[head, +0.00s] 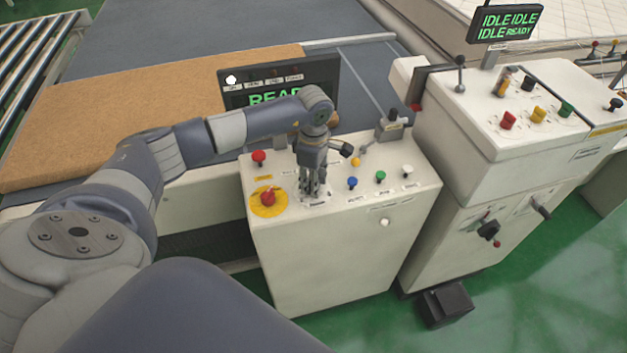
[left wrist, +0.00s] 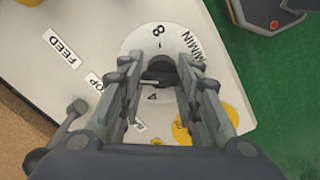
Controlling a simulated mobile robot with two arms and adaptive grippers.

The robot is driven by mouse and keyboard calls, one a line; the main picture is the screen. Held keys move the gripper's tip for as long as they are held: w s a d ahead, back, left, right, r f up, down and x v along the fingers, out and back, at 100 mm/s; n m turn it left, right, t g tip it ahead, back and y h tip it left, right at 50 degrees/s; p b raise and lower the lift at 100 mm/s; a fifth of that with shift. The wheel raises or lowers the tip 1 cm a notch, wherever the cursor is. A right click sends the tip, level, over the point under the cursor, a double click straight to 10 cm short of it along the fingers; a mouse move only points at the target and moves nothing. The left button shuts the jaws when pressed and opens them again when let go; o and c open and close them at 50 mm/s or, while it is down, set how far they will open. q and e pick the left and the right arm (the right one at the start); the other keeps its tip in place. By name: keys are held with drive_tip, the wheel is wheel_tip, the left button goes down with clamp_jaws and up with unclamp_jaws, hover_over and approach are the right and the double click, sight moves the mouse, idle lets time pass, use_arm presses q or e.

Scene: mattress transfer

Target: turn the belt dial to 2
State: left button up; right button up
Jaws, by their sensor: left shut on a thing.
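The belt dial (left wrist: 150,38) is a round white plate in the left wrist view, with a black knob at its centre. The digits 8 and 4 show on it; the rest of the scale is partly covered. I cannot read which number the knob points to. My left gripper (head: 313,190) comes down from above onto the front of the control console (head: 325,255), hiding most of the dial in the head view. In the left wrist view its fingers (left wrist: 160,84) are shut around the knob. My right gripper is not in view.
A red emergency stop (head: 268,198) on a yellow ring sits just left of the gripper. Blue (head: 352,183) and green (head: 380,176) buttons lie to its right. A display (head: 278,84) stands behind. A taller control cabinet (head: 480,150) is on the right.

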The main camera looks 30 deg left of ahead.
use_arm(q)
drive_tip(key=n+b, duration=0.2)
drive_tip(key=n, duration=0.1)
drive_tip(key=shift+f, duration=0.1)
drive_tip(key=n+b, duration=0.2)
drive_tip(key=n, duration=0.2)
drive_tip(key=n+b, duration=0.2)
drive_tip(key=n, duration=0.2)
drive_tip(key=shift+a, duration=0.1)
drive_tip(key=n+b, duration=0.1)
drive_tip(key=n, duration=0.3)
drive_tip(key=n+b, duration=0.1)
drive_tip(key=n, duration=0.2)
drive_tip(key=shift+s+n, duration=0.1)
drive_tip(key=shift+n, duration=0.2)
drive_tip(key=n, duration=0.4)
drive_tip(key=shift+n+b, duration=0.3)
drive_tip(key=shift+b, duration=0.05)
drive_tip(key=n, duration=0.4)
drive_tip(key=shift+r+n, duration=0.2)
drive_tip(key=shift+n, duration=2)
